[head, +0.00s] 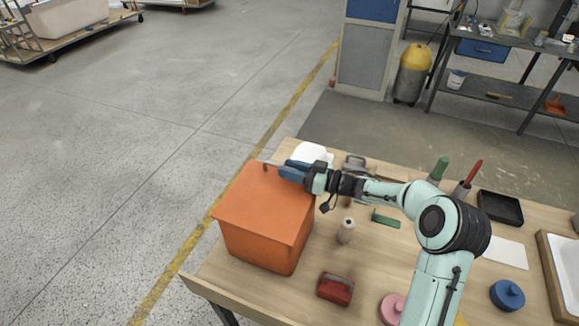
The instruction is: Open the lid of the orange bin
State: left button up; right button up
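The orange bin (262,240) stands on the wooden table near its left edge. Its flat orange lid (263,205) lies closed on top. My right gripper (276,168) reaches in from the right, with its blue fingers at the far edge of the lid. A thin grey piece shows at the fingertips, close to the lid's far corner. I cannot tell whether the fingers touch the lid or how far apart they are. My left gripper is not in view.
On the wooden table (215,283), a beige spool (346,231), a red block-like item (336,289), a pink round item (392,308) and a blue round item (507,295) lie right of the bin. A black tray (500,208) is farther right. The floor left of the table is clear.

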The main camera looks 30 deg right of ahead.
jog(key=shift+w+a, duration=0.25)
grip_shut()
jog(key=shift+r, duration=0.15)
